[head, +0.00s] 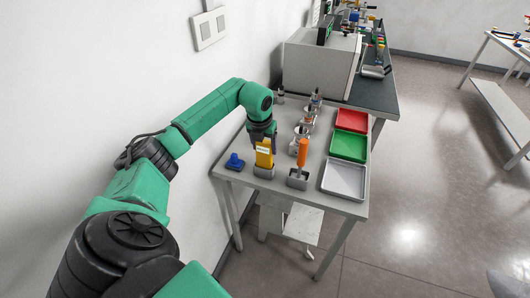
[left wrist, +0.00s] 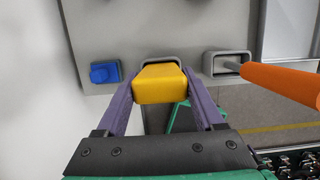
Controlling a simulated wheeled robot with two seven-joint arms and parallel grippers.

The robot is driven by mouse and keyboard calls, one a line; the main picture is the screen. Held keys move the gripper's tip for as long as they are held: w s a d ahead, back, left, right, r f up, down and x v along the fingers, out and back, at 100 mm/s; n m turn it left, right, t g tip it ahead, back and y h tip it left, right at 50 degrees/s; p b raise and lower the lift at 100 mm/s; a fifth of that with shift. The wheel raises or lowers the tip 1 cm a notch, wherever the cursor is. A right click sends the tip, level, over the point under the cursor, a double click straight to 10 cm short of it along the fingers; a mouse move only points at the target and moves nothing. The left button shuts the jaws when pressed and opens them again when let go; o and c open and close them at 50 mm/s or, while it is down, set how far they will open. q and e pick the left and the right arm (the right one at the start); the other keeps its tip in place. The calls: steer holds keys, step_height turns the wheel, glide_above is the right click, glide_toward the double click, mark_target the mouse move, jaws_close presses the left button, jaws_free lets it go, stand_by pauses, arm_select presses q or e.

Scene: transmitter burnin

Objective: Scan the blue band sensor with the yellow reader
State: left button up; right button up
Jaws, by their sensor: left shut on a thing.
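My left gripper (head: 263,139) is shut on the yellow reader (head: 264,158), with one finger on each side of it in the left wrist view (left wrist: 160,85). The reader is upright at its small grey holder (head: 264,173), near the table's front edge; I cannot tell whether its lower end is still inside. Several small sensors stand in a row behind, including one at the back (head: 316,99) and one nearer (head: 301,132). Their band colours are too small to tell, so I cannot pick out the blue band sensor. My right gripper is not in view.
A blue object (head: 235,161) sits left of the holder. An orange-handled tool (head: 302,152) stands in another grey holder (head: 297,183) to the right. Red (head: 351,121), green (head: 349,146) and grey (head: 344,179) trays line the right edge. A large grey machine (head: 318,65) stands behind.

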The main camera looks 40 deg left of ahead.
arm_select(q)
steer(key=shift+r, duration=0.15)
steer(key=p+v, duration=0.1)
steer(key=v, duration=0.1)
steer(key=w+p+v, duration=0.1)
steer(key=p+v, duration=0.1)
steer(key=shift+a+r, duration=0.1)
steer(key=shift+a, duration=0.05)
steer(key=p+v, duration=0.1)
steer(key=v, duration=0.1)
steer(key=w+p+v, duration=0.1)
steer(key=p, duration=0.1)
steer(key=shift+s+a+r, duration=0.15)
steer(key=shift+r, duration=0.35)
steer(key=shift+f, duration=0.15)
